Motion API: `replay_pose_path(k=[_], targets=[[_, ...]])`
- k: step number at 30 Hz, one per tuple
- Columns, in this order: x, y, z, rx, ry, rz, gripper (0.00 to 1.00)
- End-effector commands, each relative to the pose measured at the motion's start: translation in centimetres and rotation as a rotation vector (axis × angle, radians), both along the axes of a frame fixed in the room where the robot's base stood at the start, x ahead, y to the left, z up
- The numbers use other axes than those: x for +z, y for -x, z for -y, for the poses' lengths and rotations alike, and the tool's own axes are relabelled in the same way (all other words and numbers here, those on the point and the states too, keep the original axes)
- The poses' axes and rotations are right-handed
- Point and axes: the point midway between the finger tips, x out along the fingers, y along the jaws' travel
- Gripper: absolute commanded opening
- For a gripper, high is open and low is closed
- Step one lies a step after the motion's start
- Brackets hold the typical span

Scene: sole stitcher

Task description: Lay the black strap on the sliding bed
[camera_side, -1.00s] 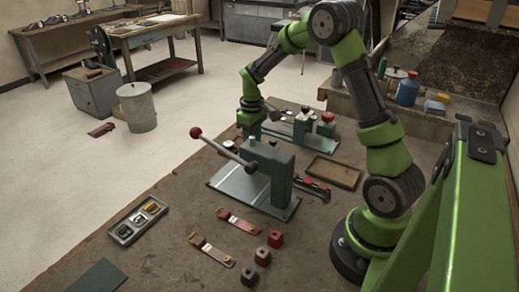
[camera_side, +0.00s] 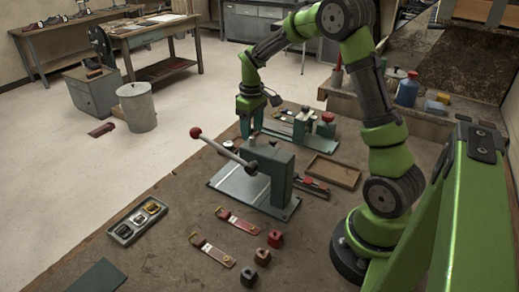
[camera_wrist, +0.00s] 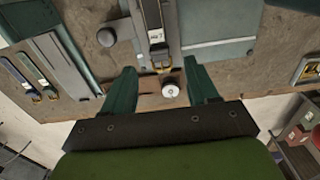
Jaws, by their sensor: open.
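In the wrist view a dark strap (camera_wrist: 152,14) with a pale label and a gold buckle (camera_wrist: 162,67) lies lengthwise along a narrow grey metal bed (camera_wrist: 172,28), which looks like the sliding bed. My gripper (camera_wrist: 160,66) is open, with one finger on each side of the buckle end and a visible gap to both. Nothing is held. A white round knob (camera_wrist: 170,89) shows between the fingers, just below the buckle. In the side view my gripper (camera_side: 250,132) points down behind the lever press; the strap under it cannot be made out there.
The press (camera_side: 268,172) with a red-ball lever (camera_side: 196,133) stands close in front of my gripper. Blue and green straps (camera_wrist: 38,76) lie at left in the wrist view. Red straps (camera_side: 238,220), small blocks (camera_side: 275,239) and a buckle tray (camera_side: 137,221) lie nearer. A shallow wooden tray (camera_side: 333,171) is at right.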

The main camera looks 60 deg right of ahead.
Motion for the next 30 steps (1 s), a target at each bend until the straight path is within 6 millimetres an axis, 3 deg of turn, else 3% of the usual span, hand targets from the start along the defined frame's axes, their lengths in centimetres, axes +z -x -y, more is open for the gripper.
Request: replay_pose_path(k=[6, 16, 20, 23, 27, 30], targets=[[4.8, -0.1, 0.0, 0.001, 0.002, 0.004, 0.58], [8.5, 0.4, -0.8, -0.006, 0.001, 0.021, 0.58], [11.1, 1.9, -3.9, -0.040, -0.007, 0.106, 0.58], [13.3, 4.3, -7.5, -0.086, -0.028, 0.205, 0.58], [15.2, 8.6, -12.2, -0.164, -0.086, 0.349, 0.58], [15.6, 11.6, -15.0, -0.219, -0.142, 0.439, 0.58]])
